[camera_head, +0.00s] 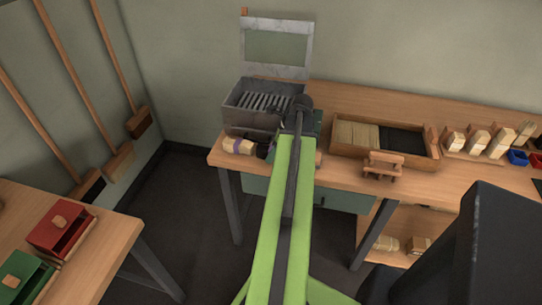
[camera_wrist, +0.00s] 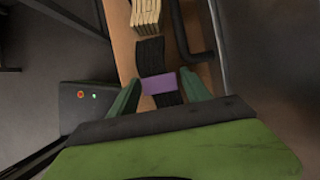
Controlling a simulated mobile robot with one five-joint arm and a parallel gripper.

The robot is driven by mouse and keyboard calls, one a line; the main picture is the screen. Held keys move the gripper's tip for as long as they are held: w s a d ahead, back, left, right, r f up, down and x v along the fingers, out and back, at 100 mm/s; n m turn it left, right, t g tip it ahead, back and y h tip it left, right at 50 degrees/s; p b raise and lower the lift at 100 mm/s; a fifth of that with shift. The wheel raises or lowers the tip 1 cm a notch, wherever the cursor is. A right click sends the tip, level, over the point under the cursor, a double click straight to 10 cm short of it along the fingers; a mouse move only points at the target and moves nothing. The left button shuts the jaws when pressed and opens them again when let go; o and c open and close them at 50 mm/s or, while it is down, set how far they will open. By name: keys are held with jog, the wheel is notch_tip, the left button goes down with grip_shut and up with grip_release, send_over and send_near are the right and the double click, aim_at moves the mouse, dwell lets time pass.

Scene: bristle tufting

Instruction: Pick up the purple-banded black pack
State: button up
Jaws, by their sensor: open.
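The purple-banded black pack (camera_wrist: 151,56) lies on the wooden bench top in the wrist view. Its purple band (camera_wrist: 159,83) is between the two green fingers of my gripper (camera_wrist: 160,80). The fingers are open, one on each side of the pack, and I cannot tell whether either touches it. The pack's near end is hidden by my gripper body. In the head view a dark shape (camera_head: 263,151) beside my arm looks like this pack. A cream pack with a purple band (camera_head: 239,146) lies left of it; a cream pack also shows in the wrist view (camera_wrist: 146,13).
A metal box with a slatted inside (camera_head: 238,119) and raised lid (camera_head: 277,47) stands behind. A dark bent bar (camera_wrist: 186,45) runs close right of the pack. A wooden tray (camera_head: 435,150) is to the right. A grey box with a red button (camera_wrist: 84,104) is at left.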

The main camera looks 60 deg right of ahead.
jog(key=c, duration=1.2)
notch_tip(320, 180, up, 11)
jog(key=p, duration=1)
jog(key=shift+f+p, duration=0.1)
jog(key=shift+p, duration=0.25)
